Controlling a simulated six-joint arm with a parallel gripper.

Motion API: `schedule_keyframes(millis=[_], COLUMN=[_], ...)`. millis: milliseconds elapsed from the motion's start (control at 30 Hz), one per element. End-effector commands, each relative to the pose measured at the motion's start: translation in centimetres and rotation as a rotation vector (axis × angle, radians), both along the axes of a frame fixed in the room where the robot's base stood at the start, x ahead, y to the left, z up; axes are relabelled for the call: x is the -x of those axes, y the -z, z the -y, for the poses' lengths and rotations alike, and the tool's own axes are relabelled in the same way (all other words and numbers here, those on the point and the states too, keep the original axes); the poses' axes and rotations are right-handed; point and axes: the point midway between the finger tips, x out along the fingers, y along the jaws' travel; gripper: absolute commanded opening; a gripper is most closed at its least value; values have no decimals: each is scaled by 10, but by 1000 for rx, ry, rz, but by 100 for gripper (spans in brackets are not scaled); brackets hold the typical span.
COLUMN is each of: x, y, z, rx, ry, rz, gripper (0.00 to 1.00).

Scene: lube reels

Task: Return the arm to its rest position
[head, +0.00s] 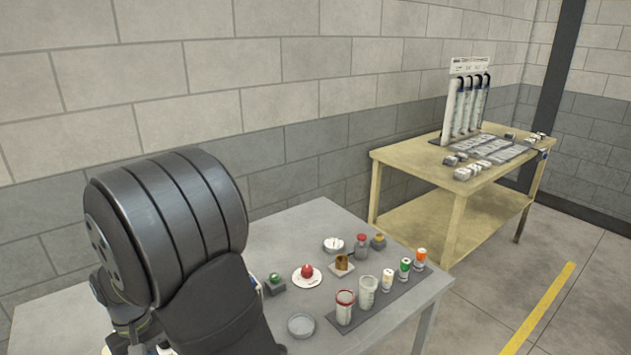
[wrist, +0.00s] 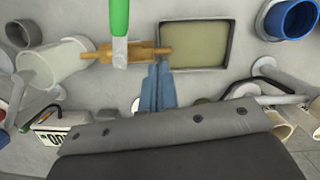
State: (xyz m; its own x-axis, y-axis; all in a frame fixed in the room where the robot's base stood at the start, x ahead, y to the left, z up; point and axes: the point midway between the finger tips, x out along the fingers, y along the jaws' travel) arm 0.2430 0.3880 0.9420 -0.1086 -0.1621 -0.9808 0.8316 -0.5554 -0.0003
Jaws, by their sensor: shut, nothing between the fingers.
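My gripper (wrist: 160,68) shows in the wrist view as two blue-grey fingers pressed together, with nothing between them. The fingertips point toward the near edge of a dark-rimmed tray with an olive inside (wrist: 195,45). A wooden handle-like piece (wrist: 145,51) lies just beyond the tips, left of the tray; I cannot tell how far above them the fingers are. In the head view my dark arm fills the lower left and covers the left part of the grey table (head: 325,220). The gripper's fingers cannot be made out there.
Several cups and bottles stand on a dark mat (head: 405,292) at the grey table's right. A plate with a red ball (head: 307,273) and a clear dish (head: 301,325) are nearer my arm. A wooden bench (head: 410,155) stands farther right. The wrist view shows a green stick (wrist: 119,18) and a blue cup (wrist: 296,16).

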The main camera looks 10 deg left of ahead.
Motion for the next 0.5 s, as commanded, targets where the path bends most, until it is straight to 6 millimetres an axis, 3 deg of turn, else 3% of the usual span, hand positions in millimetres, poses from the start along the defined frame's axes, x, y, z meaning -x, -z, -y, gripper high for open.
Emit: schedule_keyframes(millis=[333, 500], x=[1, 5], y=[0, 0], z=[0, 3], rx=[0, 0], ry=[-12, -105], rz=[1, 0], gripper=[0, 0])
